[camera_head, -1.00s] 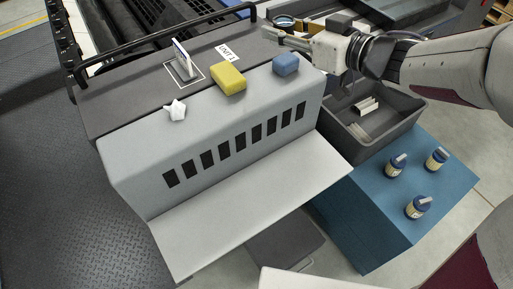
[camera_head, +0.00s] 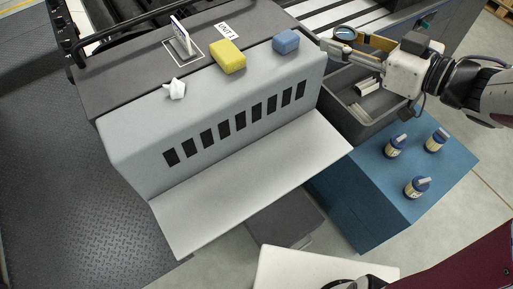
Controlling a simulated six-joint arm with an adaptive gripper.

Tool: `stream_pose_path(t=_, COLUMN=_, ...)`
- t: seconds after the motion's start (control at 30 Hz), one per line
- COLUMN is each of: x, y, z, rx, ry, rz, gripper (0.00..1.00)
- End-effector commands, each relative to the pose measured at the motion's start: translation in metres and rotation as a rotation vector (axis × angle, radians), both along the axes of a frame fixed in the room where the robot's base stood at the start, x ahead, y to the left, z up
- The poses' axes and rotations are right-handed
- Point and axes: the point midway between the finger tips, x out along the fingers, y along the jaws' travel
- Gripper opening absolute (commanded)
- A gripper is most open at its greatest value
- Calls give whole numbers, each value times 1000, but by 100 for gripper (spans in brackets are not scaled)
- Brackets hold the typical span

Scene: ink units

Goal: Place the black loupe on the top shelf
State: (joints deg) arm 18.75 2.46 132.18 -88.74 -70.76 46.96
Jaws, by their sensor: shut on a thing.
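The black loupe (camera_head: 344,32), a dark ring around a pale lens, is at the upper right. My gripper (camera_head: 338,45) is shut on it, above the back left of the grey tray. Part of the loupe is hidden by the fingers. The unit to the left has a dark flat top (camera_head: 130,95) with a "UNIT 1" label and a light grey ledge in front. The frames do not show clearly which surface is the top shelf.
The grey tray (camera_head: 345,128) holds pale pieces.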

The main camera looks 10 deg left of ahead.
Motion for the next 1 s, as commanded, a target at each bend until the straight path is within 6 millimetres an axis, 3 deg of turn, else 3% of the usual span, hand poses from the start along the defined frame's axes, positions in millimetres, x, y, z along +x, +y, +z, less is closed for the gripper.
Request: stream_pose_path(t=1.0, x=0, y=2, z=-161, rx=-1, ry=12, rz=1, gripper=7)
